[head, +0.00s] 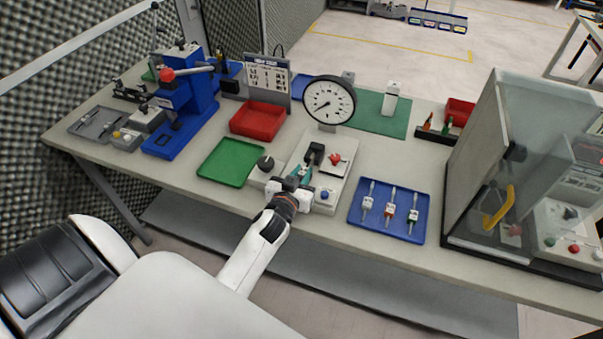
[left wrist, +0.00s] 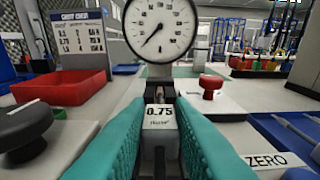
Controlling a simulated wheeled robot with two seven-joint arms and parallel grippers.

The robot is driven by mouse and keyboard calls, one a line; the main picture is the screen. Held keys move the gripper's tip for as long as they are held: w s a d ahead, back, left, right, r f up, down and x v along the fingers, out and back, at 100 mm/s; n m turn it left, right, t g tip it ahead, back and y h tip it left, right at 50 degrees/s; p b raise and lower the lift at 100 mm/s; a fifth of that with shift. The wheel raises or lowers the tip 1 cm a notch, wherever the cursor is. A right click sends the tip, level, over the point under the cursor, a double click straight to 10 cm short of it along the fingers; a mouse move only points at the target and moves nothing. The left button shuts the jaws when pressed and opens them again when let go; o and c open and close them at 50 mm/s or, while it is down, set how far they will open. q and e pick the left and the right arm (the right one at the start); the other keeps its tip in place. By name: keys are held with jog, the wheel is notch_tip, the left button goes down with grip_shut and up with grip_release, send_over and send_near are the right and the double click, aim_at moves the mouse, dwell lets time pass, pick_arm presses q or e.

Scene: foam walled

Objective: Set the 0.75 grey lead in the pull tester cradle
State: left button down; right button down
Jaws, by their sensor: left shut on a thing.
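The pull tester (head: 325,190) is a pale base with a large round dial gauge (head: 329,101), a black clamp (head: 315,151), a red knob and a blue button. My left gripper (head: 300,174) is over the front of its base, with teal fingers shut on the grey lead (left wrist: 159,114). The lead's block reads 0.75 and faces my wrist camera. In the left wrist view the block sits between the fingers, right in front of the black cradle (left wrist: 159,90) below the gauge (left wrist: 160,27). I cannot tell whether it rests in the cradle. My right gripper is out of view.
A blue tray (head: 358,229) with several leads lies right of the tester. An empty green tray (head: 230,163) and a red bin (head: 258,121) are to its left. A blue press (head: 190,105) stands far left. A clear-fronted enclosure (head: 490,150) stands at the right.

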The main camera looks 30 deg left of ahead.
pick_arm(q)
jog(key=shift+f+b, duration=0.55)
jog(key=shift+f, duration=0.15)
jog(key=c, duration=1.2)
grip_release()
jog(key=shift+o, duration=0.2)
jog(key=shift+s+d, duration=0.1)
jog(key=shift+s, duration=0.2)
jog(key=b+v, duration=0.1)
jog(key=v, duration=1)
jog(key=shift+s+b, duration=0.2)
jog(key=shift+b, duration=0.15)
jog(key=shift+r, duration=0.1)
